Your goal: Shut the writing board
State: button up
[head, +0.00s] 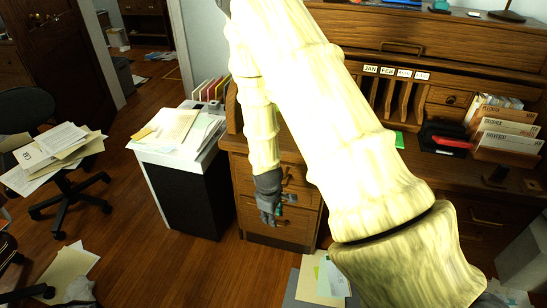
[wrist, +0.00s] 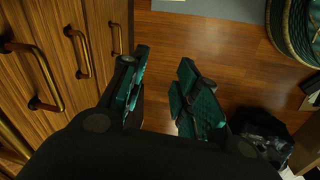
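The wooden roll-top desk (head: 412,107) stands in the middle and right of the head view, with a drawer pedestal (head: 262,226) at its left. I cannot clearly pick out the writing board; my arm covers much of the desk front. My gripper (head: 269,217) hangs pointing down in front of the pedestal drawers. In the wrist view, my gripper (wrist: 165,64) has its two green-padded fingers apart with bare floor between them. Drawer fronts with curved brass handles (wrist: 78,52) lie just left of the fingers. I see no contact between the fingers and a handle.
A black-and-white cabinet (head: 185,184) topped with papers stands left of the desk. A chair piled with papers (head: 58,150) is at the far left. In the wrist view, a woven basket (wrist: 293,30) and a black bag (wrist: 266,132) lie right. Wooden floor is clear between.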

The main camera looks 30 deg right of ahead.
jog(key=w+d+r+n+p, duration=0.1)
jog(key=w+d+r+p, duration=0.25)
jog(key=r, duration=0.65)
jog(key=w+d+r+n+p, duration=0.1)
jog(key=w+d+r+p, duration=0.15)
jog(key=w+r, duration=0.45)
jog(key=shift+s+d+f+p, duration=0.15)
jog(key=shift+f+p, duration=0.2)
jog(key=shift+f, duration=1)
jog(key=shift+s+d+f+p, duration=0.2)
jog(key=shift+f+p, duration=0.1)
jog(key=shift+f, duration=1.1)
jog(key=shift+s+d+f+p, duration=0.15)
jog(key=shift+f+p, duration=0.2)
jog(key=shift+f, duration=1)
jog(key=shift+c, duration=0.5)
grip_shut()
jog(key=shift+w, duration=0.1)
